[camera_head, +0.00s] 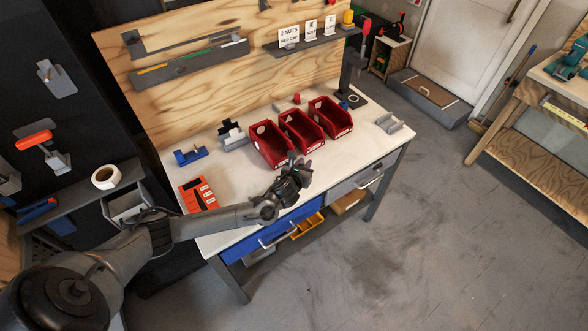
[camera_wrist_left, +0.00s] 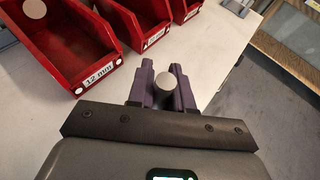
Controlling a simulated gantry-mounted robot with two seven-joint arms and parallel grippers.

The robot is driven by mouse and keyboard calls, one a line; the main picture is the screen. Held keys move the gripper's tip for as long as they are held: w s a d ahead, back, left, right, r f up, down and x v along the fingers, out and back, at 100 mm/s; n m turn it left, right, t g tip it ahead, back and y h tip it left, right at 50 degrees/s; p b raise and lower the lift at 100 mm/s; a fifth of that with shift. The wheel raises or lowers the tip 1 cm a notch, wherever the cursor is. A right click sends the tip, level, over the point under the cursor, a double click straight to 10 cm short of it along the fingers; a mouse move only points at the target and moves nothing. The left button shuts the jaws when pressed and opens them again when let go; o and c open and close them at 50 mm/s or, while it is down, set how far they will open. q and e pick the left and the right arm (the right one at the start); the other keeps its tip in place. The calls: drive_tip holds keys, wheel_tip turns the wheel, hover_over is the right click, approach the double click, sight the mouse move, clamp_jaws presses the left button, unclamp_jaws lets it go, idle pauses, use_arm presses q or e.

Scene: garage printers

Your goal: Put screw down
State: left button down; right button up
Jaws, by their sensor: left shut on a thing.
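My left gripper (camera_head: 300,168) reaches in from the left over the front of the white workbench (camera_head: 232,221), close in front of the red bins. In the left wrist view its purple fingers (camera_wrist_left: 163,85) are shut on a screw (camera_wrist_left: 165,82), whose round grey head shows between them. The rest of the screw is hidden. The fingers appear to be above the bench top, near its front edge; the exact height is hard to tell. My right gripper is not in view.
Three red bins stand in a row: left (camera_head: 269,149), middle (camera_head: 304,142) and right (camera_head: 334,126). The left bin's label reads "12 mm" in the wrist view (camera_wrist_left: 98,77). An orange holder (camera_head: 197,195) and a blue tool (camera_head: 190,155) lie left. Bare bench lies between.

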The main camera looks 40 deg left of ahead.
use_arm(q)
drive_tip(key=a+f, duration=0.2)
drive_tip(key=a, duration=0.1)
drive_tip(key=a+f, duration=0.1)
drive_tip(key=shift+s+a, duration=0.2)
drive_tip(key=shift+a, duration=0.15)
drive_tip(key=shift+f+b, duration=0.4)
drive_tip(key=shift+f, duration=1.5)
drive_tip(key=shift+f, duration=0.1)
drive_tip(key=shift+f, duration=0.15)
drive_tip(key=c, duration=1)
unclamp_jaws()
